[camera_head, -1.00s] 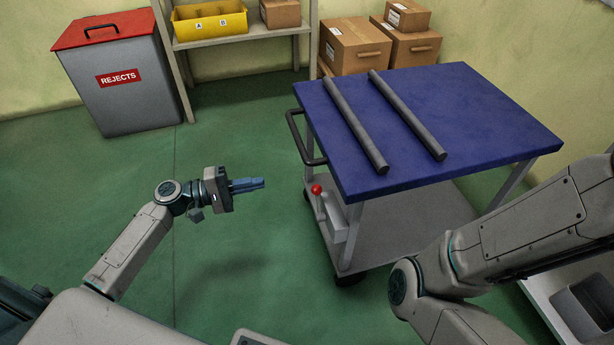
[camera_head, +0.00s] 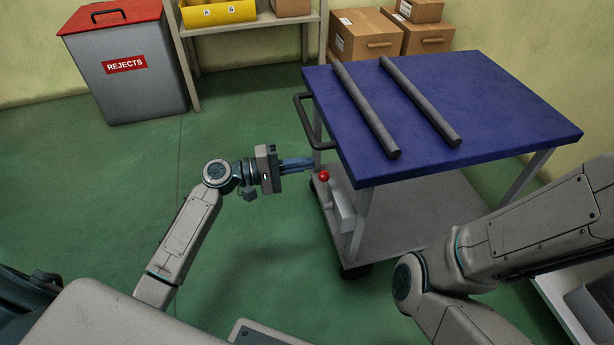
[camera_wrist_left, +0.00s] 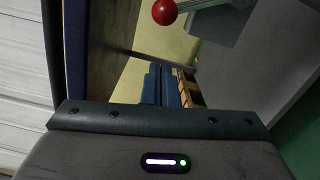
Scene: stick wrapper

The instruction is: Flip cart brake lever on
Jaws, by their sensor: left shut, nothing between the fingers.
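The brake lever has a red ball knob (camera_head: 324,176) on a thin stem, rising from a light grey housing (camera_head: 342,210) at the near left corner of the cart's lower deck. The cart has a blue top (camera_head: 480,110). My left gripper (camera_head: 312,163) is shut and empty, its blue fingers pointing right, just up and left of the knob in the head view. Whether they touch it cannot be told. In the left wrist view the red knob (camera_wrist_left: 165,12) is at the top, beyond the fingertips (camera_wrist_left: 160,72). My right gripper is out of view; only its arm shows.
Two dark rods (camera_head: 420,100) lie on the cart top. A black handle (camera_head: 305,120) juts from the cart's left side. A rejects bin (camera_head: 125,75), a shelf with a yellow bin (camera_head: 217,12) and cardboard boxes (camera_head: 365,35) stand behind. Green floor left of the cart is clear.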

